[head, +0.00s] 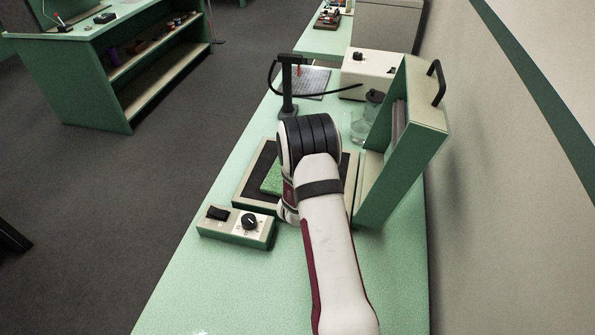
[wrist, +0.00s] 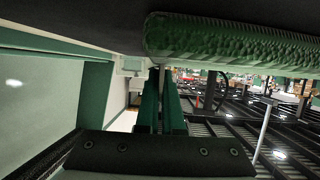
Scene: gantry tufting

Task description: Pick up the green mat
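The green mat (head: 272,180) shows as a small bright green patch on the dark plate of a cream-framed unit on the bench. My arm hides the rest of it. In the wrist view a thick, bumpy green edge, apparently the mat (wrist: 235,42), runs along the upper right, close to the camera, against a dark surface. My gripper (wrist: 162,100) shows there as a dark bracket with screws and narrow green strips pointing away. I see no mat between them, and their opening is unclear. In the head view my gripper is hidden behind my arm.
A control box with a knob (head: 238,226) stands at the unit's front left. A tall green open lid or case (head: 405,150) with a black handle stands on the right near the wall. Behind are a black post (head: 288,90), a glass jar and a cream box (head: 371,72). The near bench is clear.

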